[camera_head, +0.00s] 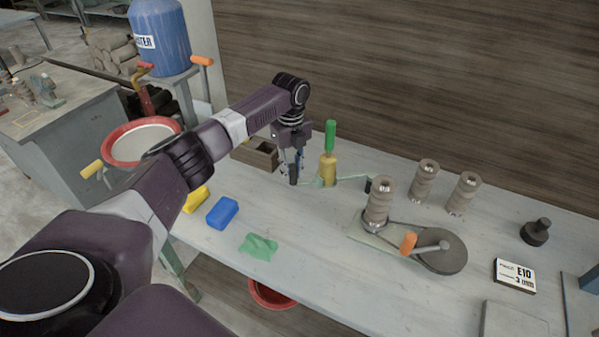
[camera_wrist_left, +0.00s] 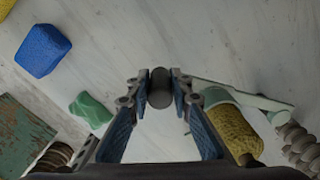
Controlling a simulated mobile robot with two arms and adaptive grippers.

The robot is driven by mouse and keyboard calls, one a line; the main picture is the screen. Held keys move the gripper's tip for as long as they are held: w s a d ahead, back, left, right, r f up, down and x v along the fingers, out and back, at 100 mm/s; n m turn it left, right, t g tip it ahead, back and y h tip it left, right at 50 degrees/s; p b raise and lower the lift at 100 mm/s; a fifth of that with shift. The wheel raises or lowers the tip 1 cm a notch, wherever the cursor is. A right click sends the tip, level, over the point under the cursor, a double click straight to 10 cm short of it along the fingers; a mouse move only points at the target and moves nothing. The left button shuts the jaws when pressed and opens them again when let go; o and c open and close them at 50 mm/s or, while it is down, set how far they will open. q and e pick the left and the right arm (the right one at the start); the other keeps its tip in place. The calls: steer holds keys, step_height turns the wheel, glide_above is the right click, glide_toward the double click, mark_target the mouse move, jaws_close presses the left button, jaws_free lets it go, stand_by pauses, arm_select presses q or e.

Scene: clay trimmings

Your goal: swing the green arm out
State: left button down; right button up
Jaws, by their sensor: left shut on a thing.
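The pale green arm (camera_head: 351,177) lies low over the table beside an upright yellow post (camera_head: 328,171) with a green handle on top. In the left wrist view the arm (camera_wrist_left: 255,99) runs right from my fingers, past the yellow post (camera_wrist_left: 238,135). My left gripper (camera_head: 291,170) is shut on a dark grey upright knob (camera_wrist_left: 160,88), which sits between its fingertips. The join between knob and arm is hidden behind a finger. My right gripper is not in view.
A blue block (camera_head: 222,212) and a green lump (camera_head: 258,246) lie in front of my gripper, with a wooden box (camera_head: 254,155) behind. A belt-driven wheel (camera_head: 443,252) and ribbed spindles (camera_head: 424,182) stand to the right. Bare tabletop lies between.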

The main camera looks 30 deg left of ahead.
arm_select(q)
steer(key=shift+w+r, duration=0.15)
steer(key=shift+w, duration=0.05)
stand_by(0.3)
steer(key=c, duration=1.8)
jaws_free()
steer(key=shift+o, duration=0.3)
step_height(320, 180, up, 12)
steer(key=shift+f, duration=0.1)
